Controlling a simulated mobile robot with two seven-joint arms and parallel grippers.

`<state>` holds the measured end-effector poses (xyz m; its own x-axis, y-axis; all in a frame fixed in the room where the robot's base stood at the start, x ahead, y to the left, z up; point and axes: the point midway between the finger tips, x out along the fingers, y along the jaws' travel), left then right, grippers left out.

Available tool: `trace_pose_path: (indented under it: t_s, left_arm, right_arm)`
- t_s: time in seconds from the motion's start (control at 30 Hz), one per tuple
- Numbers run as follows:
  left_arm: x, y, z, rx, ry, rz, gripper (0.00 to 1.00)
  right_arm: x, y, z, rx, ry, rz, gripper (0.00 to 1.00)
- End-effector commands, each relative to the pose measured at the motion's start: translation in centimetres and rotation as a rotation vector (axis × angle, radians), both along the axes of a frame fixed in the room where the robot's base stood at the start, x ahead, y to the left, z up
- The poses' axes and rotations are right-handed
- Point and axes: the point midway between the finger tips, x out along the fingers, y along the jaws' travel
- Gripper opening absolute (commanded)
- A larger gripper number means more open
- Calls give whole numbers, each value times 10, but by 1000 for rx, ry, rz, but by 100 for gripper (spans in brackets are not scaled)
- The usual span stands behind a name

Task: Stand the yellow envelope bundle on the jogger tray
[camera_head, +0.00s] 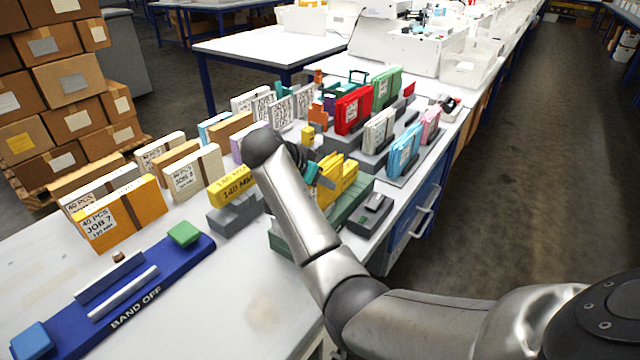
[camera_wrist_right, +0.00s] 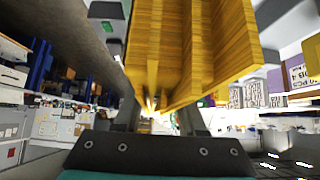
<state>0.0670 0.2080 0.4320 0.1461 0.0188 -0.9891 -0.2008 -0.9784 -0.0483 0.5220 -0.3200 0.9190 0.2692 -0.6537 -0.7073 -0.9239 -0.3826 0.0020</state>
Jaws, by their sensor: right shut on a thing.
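The yellow envelope bundle (camera_head: 337,177) stands over a green tray-like block (camera_head: 352,203), which I take for the jogger tray. I cannot tell whether the bundle touches it. My right arm comes in from the lower right and hides part of the block. My right gripper (camera_head: 312,173) is partly hidden behind the arm and is shut on the bundle. In the right wrist view the yellow bundle (camera_wrist_right: 190,50) fills the upper middle, its stacked edges between the two fingers (camera_wrist_right: 160,117). My left gripper is not in view.
A grey device (camera_head: 370,214) stands right of the green block. A yellow block marked in MM (camera_head: 232,186) on a grey base stands to the left. Several colored bundles in holders (camera_head: 380,130) stand behind.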

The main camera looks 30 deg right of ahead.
Motion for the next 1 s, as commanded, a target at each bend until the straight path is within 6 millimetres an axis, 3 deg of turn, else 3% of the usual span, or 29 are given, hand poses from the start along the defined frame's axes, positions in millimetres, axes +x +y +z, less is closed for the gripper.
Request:
trace_pose_path:
  t_s: [0.37, 0.4, 0.6, 0.67, 1.0]
  left_arm:
    - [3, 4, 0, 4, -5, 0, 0]
    - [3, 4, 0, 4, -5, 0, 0]
    - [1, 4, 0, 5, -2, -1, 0]
    - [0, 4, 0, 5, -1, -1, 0]
    - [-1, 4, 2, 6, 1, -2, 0]
  right_arm:
    - [1, 0, -4, 0, -2, 1, 0]
    - [0, 0, -4, 0, -2, 1, 43]
    - [0, 0, -4, 1, -1, 0, 66]
    - [0, 0, -4, 1, -2, 1, 70]
    - [0, 4, 4, 1, -3, 1, 70]
